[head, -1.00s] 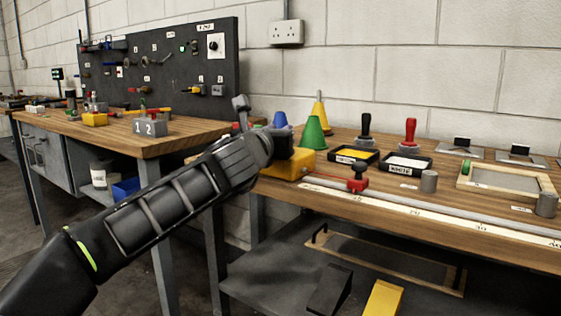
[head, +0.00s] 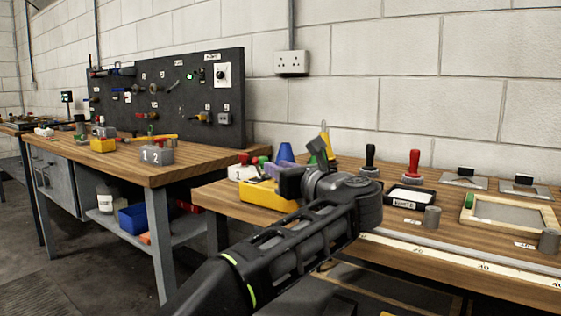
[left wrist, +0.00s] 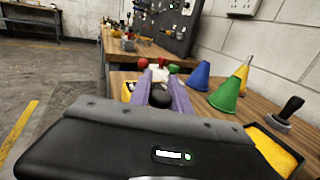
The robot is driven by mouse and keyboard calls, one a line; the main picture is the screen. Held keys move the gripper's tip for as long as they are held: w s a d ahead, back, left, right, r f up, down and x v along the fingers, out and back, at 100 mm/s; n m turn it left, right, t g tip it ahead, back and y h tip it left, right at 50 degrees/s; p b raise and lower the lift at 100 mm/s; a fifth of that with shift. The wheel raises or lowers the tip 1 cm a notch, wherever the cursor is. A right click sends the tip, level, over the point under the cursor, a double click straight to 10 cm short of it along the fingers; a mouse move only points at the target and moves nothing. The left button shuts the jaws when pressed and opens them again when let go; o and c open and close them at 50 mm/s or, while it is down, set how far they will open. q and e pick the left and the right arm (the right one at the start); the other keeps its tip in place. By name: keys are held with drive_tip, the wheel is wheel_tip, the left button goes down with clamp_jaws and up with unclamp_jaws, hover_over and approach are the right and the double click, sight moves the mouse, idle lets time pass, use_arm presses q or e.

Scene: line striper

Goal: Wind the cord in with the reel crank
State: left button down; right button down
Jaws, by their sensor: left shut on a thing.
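The yellow reel housing (head: 268,195) sits on the workbench near its left end, and part of it is hidden behind my left gripper. My left gripper (head: 280,170) is close over the housing, with the forearm reaching up from below. In the left wrist view its two purple fingers (left wrist: 163,84) stand on either side of a round black knob (left wrist: 160,98), which looks like the reel crank's knob. The gripper is shut on it. The crank arm and the cord are hidden or cannot be made out. My right gripper is not in view.
Blue (head: 285,153) and green cones (left wrist: 228,92) stand close by the gripper. A white block (head: 241,172) with red and green knobs is just left. Stamps, including a red-handled one (head: 413,165), and a framed screen (head: 508,216) stand to the right. Another bench (head: 185,165) stands left.

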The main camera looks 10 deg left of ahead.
use_arm(q)
drive_tip(key=shift+d+f+n+g+y+p, duration=0.1)
drive_tip(key=shift+f+n+g+y+p, duration=0.35)
drive_tip(key=shift+n+g+y, duration=0.45)
drive_tip(key=shift+s+r+g, duration=0.15)
drive_tip(key=shift+r+g, duration=0.05)
drive_tip(key=shift+g, duration=0.1)
drive_tip(key=shift+r+n, duration=0.25)
drive_tip(key=shift+n, duration=0.05)
drive_tip(key=c, duration=1.2)
unclamp_jaws()
drive_tip(key=shift+s+d, duration=0.1)
drive_tip(key=shift+p+v, duration=0.8)
drive_tip(key=shift+v, duration=3.05)
